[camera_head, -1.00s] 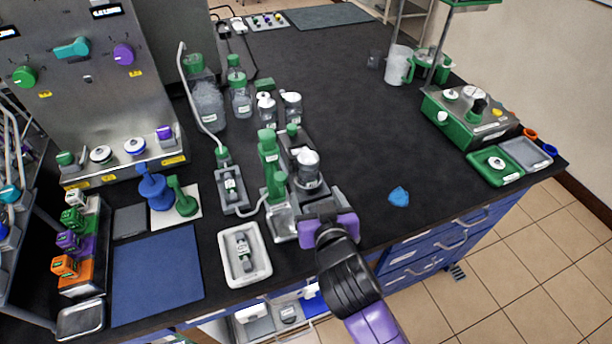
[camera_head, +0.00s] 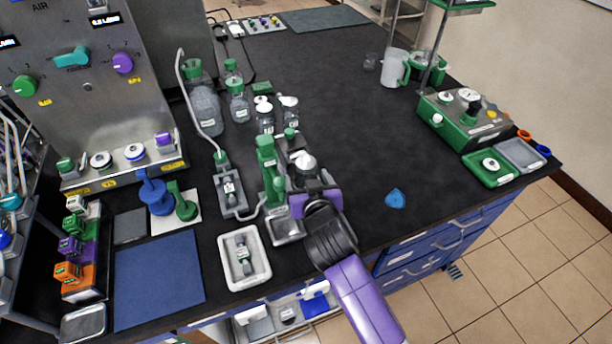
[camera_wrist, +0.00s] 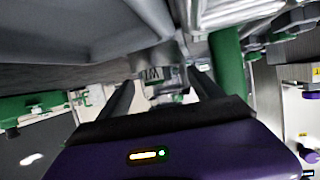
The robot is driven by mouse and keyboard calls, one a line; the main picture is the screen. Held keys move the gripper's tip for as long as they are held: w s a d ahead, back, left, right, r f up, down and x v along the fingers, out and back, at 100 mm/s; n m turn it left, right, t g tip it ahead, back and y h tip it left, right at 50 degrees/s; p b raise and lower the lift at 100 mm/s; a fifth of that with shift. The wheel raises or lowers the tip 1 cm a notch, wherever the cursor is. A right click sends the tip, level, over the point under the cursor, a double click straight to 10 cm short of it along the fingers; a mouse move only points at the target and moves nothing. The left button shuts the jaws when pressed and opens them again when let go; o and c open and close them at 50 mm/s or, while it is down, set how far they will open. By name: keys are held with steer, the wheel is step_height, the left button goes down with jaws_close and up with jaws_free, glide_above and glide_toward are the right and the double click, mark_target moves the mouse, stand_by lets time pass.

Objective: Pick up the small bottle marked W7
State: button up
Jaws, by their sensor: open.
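My gripper (camera_head: 305,190) reaches over the bench to the grey platform beside the green stand (camera_head: 268,165). In the wrist view its two dark fingers (camera_wrist: 163,90) are open. A small grey and clear thing with a dark mark (camera_wrist: 153,75) shows between and beyond them; the mark looks like it begins with W, but I cannot read it fully. I cannot tell whether the fingers touch it. In the head view a white-topped vessel (camera_head: 305,161) stands just behind my gripper, which partly hides it. Another small bottle (camera_head: 242,252) lies in a white tray (camera_head: 262,272).
A grey holder with a small item (camera_head: 229,188) stands left of the green stand. Several capped bottles (camera_head: 240,105) stand behind it. In the wrist view a green post (camera_wrist: 228,65) is close on the right. The bench right of my gripper is mostly clear, with a blue scrap (camera_head: 395,198).

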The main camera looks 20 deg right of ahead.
steer(key=shift+c, duration=0.3)
steer(key=c, duration=1.5)
steer(key=shift+r, duration=0.1)
